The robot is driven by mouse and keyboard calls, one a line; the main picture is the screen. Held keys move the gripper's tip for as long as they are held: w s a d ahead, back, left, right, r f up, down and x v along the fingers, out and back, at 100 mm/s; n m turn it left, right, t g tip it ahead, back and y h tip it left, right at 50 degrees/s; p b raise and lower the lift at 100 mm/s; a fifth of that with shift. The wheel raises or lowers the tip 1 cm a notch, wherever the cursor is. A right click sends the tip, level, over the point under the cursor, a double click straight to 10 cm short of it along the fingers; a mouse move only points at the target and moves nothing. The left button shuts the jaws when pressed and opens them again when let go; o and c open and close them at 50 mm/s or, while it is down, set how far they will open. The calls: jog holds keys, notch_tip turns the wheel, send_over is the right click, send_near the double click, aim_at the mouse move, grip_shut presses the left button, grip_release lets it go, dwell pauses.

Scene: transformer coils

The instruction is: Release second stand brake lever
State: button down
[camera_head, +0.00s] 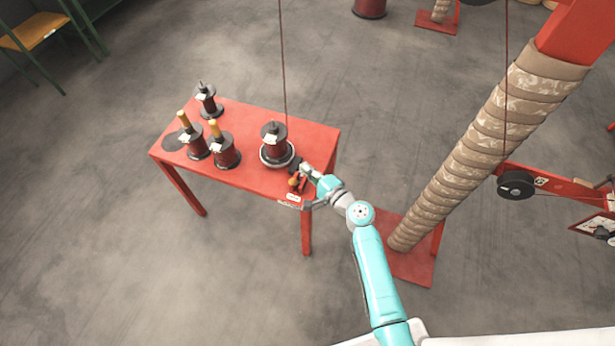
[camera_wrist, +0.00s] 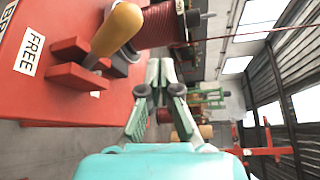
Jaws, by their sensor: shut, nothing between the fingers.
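The brake lever (camera_wrist: 117,28) has a yellow-orange handle and stands in a red bracket (camera_wrist: 80,68) on the red table, at the upper left of the wrist view. A white FREE label (camera_wrist: 32,50) is beside the bracket. In the head view the lever (camera_head: 293,182) is at the table's right end, beside the spool (camera_head: 274,143) on its round stand. My gripper (camera_wrist: 160,70) is shut and empty, just to the right of the handle in the wrist view. In the head view my gripper (camera_head: 305,169) is close by the lever; contact cannot be told.
The red table (camera_head: 240,110) carries several more spools, such as one with a yellow top (camera_head: 224,150), at its left. A thin wire (camera_head: 283,70) runs up from the stand spool. A large wrapped coil (camera_head: 480,150) stands at the right. Open floor lies in front.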

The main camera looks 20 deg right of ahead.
jog(key=s+d+f, duration=0.2)
jog(key=s+d, duration=0.3)
jog(key=s, duration=0.3)
jog(key=shift+s+f, duration=0.1)
jog(key=shift+s, duration=0.05)
dwell(0.4)
jog(key=s+a+f+n+g+h, duration=0.1)
jog(key=s+n+h, duration=0.2)
jog(key=s, duration=0.9)
jog(key=s+f+n+g+h, duration=0.1)
jog(key=s+n+g+h, duration=0.15)
jog(key=s, duration=0.95)
jog(key=s+r+n+t, duration=0.1)
jog(key=s+r+n, duration=0.4)
jog(key=r, duration=0.5)
jog(key=s+r+n+t+h, duration=0.1)
jog(key=s+r+n+t, duration=0.1)
jog(key=s+r+n, duration=0.3)
jog(key=s+r, duration=0.4)
jog(key=r, duration=0.2)
jog(key=shift+s+d, duration=0.3)
jog(key=shift+s, duration=0.1)
jog(key=shift+d, duration=0.1)
